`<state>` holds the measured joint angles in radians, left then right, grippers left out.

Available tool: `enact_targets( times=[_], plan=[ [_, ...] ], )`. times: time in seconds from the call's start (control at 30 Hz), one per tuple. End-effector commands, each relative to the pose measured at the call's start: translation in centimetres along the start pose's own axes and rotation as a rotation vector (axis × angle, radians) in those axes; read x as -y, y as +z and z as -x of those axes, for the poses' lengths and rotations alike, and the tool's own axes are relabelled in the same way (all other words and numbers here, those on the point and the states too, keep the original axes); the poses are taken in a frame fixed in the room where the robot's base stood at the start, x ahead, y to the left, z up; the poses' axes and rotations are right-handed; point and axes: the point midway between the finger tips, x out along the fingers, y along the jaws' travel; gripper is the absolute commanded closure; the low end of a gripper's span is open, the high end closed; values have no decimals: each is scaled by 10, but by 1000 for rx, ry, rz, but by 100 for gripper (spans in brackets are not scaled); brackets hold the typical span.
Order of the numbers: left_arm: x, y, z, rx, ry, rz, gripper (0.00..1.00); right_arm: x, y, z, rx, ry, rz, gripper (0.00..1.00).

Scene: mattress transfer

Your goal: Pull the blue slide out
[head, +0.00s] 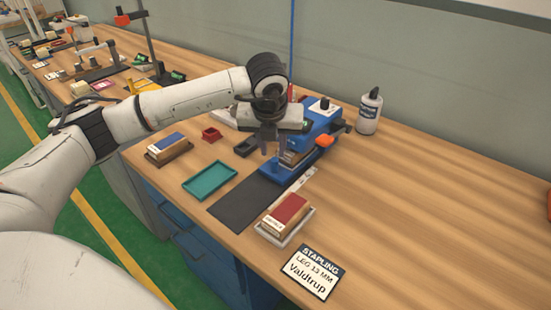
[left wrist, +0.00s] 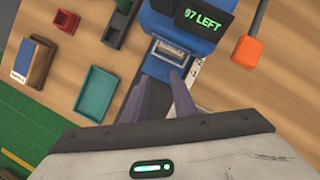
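The blue stapling machine (head: 318,118) stands on the wooden bench. Its low blue slide (head: 272,172) faces the near side, at the edge of a dark mat. In the left wrist view a slot-like opening with a metallic piece (left wrist: 170,52) shows at the machine's front, above the fingertips. My left gripper (head: 271,152) hangs just in front of the machine, over the slide. In the left wrist view its two fingers (left wrist: 165,80) stand apart with a gap between them. Contact with the slide cannot be told. My right gripper is out of view.
A dark mat (head: 240,208) and teal tray (head: 210,180) lie near the slide. A red-topped block in a tray (head: 285,215) and a Valdtrup card (head: 310,273) are in front. A bottle (head: 369,112) stands behind. An orange lever (left wrist: 247,51) sticks out beside the machine.

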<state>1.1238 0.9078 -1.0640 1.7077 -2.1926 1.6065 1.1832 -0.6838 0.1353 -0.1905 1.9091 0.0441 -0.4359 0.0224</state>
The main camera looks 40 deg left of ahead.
Motion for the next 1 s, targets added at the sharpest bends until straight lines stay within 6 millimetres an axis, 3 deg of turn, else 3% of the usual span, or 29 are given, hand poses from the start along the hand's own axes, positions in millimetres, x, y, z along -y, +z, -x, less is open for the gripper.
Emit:
enact_targets(
  times=[0.33, 0.5, 0.77, 0.93, 1.0],
  plan=[
    [1, -1, -59, -4, -2, -1, 75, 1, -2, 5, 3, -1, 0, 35],
    [2, -1, -71, -1, -4, -2, 75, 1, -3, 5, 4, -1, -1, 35],
    [2, -1, -73, -1, -4, -2, 75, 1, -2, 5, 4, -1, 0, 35],
    [2, -1, -72, -2, -4, -2, 100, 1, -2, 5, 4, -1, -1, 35],
    [2, -1, -72, -2, -4, -2, 100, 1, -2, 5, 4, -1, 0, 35]
  ],
)
